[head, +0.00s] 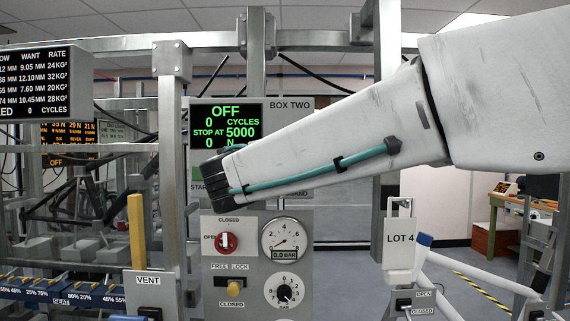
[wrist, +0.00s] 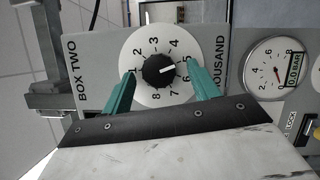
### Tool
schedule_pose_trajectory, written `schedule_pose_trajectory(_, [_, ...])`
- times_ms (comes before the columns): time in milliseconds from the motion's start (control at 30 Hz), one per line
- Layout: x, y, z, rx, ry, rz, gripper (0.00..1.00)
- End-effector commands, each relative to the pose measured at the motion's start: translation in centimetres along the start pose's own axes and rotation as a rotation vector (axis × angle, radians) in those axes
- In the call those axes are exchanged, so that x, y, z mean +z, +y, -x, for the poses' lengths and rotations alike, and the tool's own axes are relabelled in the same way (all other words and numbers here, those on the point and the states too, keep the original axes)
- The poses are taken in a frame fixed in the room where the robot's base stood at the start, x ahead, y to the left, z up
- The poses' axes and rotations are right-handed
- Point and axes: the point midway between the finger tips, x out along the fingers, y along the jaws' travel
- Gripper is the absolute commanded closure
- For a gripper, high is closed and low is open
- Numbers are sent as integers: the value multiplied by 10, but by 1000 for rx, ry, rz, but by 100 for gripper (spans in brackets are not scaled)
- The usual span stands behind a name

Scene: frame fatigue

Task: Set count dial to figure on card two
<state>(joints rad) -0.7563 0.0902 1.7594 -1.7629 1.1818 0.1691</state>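The count dial (wrist: 148,92) is a white round face with figures 1 to 8 on the grey box two panel, marked THOUSAND. Its black knob (wrist: 158,71) has a white pointer line towards the 5. My gripper (wrist: 160,67) is open, its two green fingers to either side of the knob; I cannot tell whether they touch it. In the head view my arm hides the dial. The box two display (head: 226,125) there reads OFF, 0 cycles, stop at 5000. I see no card that I can tell is card two.
Below my gripper sit a red valve knob (head: 227,242), a pressure gauge (head: 286,238) at 0.0 bar, a yellow lock switch (head: 233,288) and a lower dial (head: 284,291). A metal post (head: 169,200) stands left. A LOT 4 tag (head: 400,239) is at right.

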Motion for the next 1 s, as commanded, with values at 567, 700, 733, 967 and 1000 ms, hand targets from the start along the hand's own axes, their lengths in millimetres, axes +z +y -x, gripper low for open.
schedule_pose_trajectory(567, [-1,1,64,1,3,-1,40])
schedule_pose_trajectory(700, [0,0,76,0,2,0,40])
schedule_pose_trajectory(733, [0,0,77,0,1,0,40])
schedule_pose_trajectory(967, [0,0,78,0,-1,0,40])
schedule_pose_trajectory(1000, [0,0,78,0,-1,0,40])
